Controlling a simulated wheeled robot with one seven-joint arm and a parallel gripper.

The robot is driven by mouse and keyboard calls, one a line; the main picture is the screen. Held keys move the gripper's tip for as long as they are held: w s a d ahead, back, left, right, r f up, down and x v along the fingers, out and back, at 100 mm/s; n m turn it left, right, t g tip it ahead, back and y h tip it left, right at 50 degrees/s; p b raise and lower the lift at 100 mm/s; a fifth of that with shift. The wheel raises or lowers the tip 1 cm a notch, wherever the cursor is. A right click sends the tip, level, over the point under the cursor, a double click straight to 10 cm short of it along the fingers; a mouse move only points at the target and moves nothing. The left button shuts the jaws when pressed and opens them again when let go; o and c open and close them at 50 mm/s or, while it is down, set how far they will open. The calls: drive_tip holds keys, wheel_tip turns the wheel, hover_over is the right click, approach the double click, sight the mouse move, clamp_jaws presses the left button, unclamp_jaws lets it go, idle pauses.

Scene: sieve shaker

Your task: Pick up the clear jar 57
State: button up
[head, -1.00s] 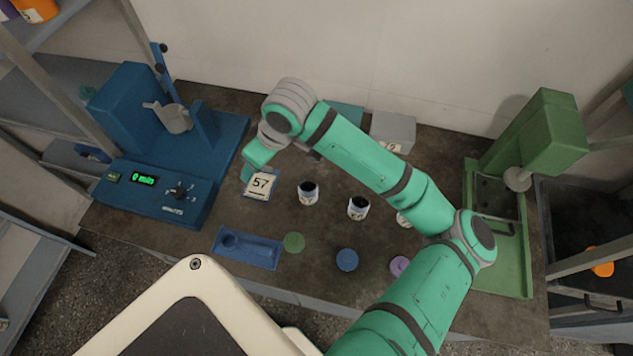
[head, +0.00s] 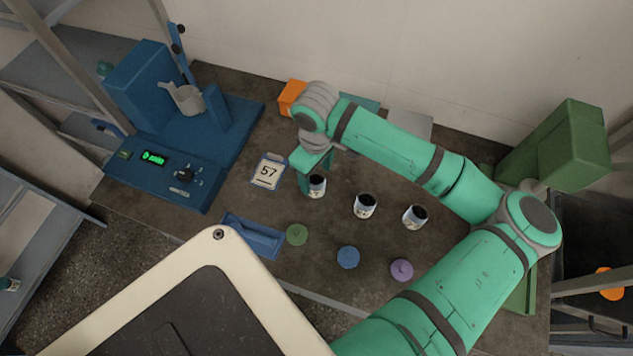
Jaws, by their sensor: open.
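A card marked 57 (head: 268,173) lies on the table towards the left. Three small jars with pale labels and dark tops or contents stand to its right: a left jar (head: 317,188), a middle jar (head: 365,207) and a right jar (head: 414,217). Their label numbers are too small to read, so I cannot tell which jar is 57. My gripper (head: 318,178) is open and points down at the left jar. One finger shows along its left side and partly hides it. I cannot tell whether the fingers touch it.
A green lid (head: 297,234), a blue lid (head: 348,257) and a purple lid (head: 401,270) lie in front of the jars. A blue tray (head: 252,238) is at the front left. A blue machine (head: 140,175) stands left, a green machine (head: 555,145) right. An orange box (head: 291,97) stands behind.

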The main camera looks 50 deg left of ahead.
sight(315, 181)
wheel_tip(315, 181, down, 4)
drive_tip(key=shift+s+r, duration=0.1)
drive_tip(key=shift+r, duration=0.1)
drive_tip(key=shift+f, duration=0.65)
drive_tip(key=shift+c, duration=0.3)
drive_tip(key=c, duration=1.2)
drive_tip(key=shift+o, duration=0.2)
